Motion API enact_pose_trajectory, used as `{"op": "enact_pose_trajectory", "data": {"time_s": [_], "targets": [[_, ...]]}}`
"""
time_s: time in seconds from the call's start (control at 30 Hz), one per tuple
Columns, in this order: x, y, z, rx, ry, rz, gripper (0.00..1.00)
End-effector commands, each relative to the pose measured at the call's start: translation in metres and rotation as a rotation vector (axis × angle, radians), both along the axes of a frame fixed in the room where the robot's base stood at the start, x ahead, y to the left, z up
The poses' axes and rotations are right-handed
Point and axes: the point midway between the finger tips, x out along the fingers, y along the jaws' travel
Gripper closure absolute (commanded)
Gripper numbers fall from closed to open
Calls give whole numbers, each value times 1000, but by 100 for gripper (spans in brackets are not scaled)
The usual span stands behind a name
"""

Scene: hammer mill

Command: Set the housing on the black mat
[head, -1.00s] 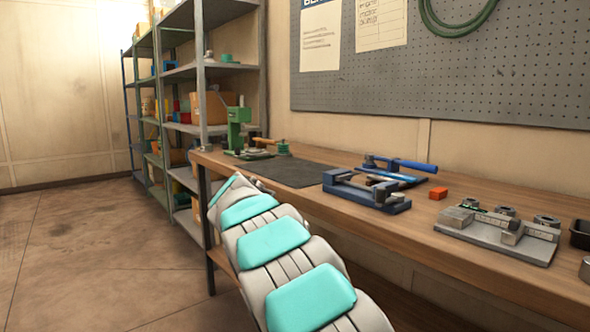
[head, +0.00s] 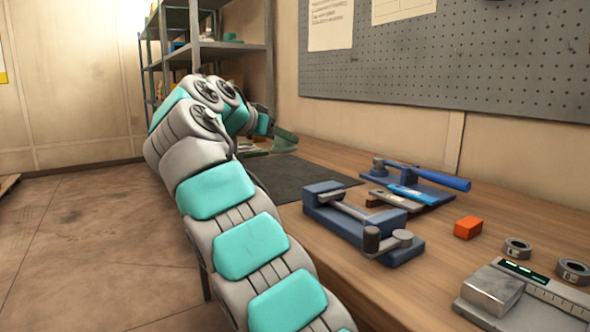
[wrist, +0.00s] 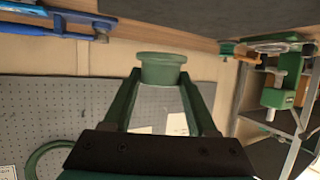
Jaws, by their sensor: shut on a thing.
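A round green housing with a wider rim at one end shows in the wrist view (wrist: 161,70). My gripper (wrist: 161,88) is shut on it, with one dark green finger on each side. The wrist view is turned over, with the tabletop at its top. The housing's rim points toward the table side, and a gap shows between it and the table edge in that picture. The black mat (head: 295,180) lies flat on the bench in the head view, beyond my arm. Part of it is hidden by my arm. It also shows in the wrist view (wrist: 215,8).
A blue fixture (head: 350,218), a blue-handled tool (head: 430,178) and an orange block (head: 468,228) stand right of the mat. A grey gauge plate (head: 525,300) is nearer. A green press (wrist: 283,92) stands on the bench beyond the mat. Shelves (head: 215,48) rise behind.

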Motion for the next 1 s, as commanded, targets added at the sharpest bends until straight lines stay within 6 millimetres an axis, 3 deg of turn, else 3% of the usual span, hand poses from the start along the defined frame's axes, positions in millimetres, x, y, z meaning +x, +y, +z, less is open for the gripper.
{"op": "enact_pose_trajectory", "data": {"time_s": [0.6, 1.0], "targets": [[-3, -2, -53, -4, 3, -8, 100], [-4, -1, -73, -3, 0, -6, 100]]}}
